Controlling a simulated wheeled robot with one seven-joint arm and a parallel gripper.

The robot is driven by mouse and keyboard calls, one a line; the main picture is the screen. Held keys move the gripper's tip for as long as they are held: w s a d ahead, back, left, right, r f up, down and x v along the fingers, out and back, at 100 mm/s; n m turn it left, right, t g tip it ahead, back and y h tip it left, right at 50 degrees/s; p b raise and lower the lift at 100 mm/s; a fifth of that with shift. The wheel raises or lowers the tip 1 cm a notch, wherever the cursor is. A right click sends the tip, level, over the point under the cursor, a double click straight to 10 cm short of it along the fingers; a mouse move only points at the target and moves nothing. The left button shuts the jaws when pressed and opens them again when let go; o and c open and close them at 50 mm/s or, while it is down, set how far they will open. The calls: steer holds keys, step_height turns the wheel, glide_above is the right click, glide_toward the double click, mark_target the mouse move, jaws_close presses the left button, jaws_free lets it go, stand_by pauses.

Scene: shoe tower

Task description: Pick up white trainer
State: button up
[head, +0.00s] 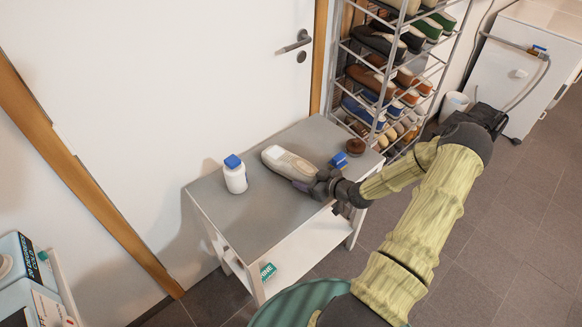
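The white trainer (284,161) lies on the grey top of a small table (222,205), its rounded toe pointing to the upper left. My gripper (306,186) is at the trainer's near right end, low over the table top. It looks to be against or around that end and hides part of it. The fingers are small and dark here, so I cannot tell whether they are open or shut on the trainer.
A white bottle with a blue cap (235,175) stands left of the trainer. A blue item (339,160) and a round brown item (355,147) sit to the right. A shoe rack (385,75) stands behind, beside a closed white door (200,70).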

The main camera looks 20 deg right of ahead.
steer(key=shift+c, duration=0.6)
steer(key=shift+r, duration=0.15)
steer(key=shift+r, duration=0.3)
step_height(320, 180, up, 27)
steer(key=p, duration=0.5)
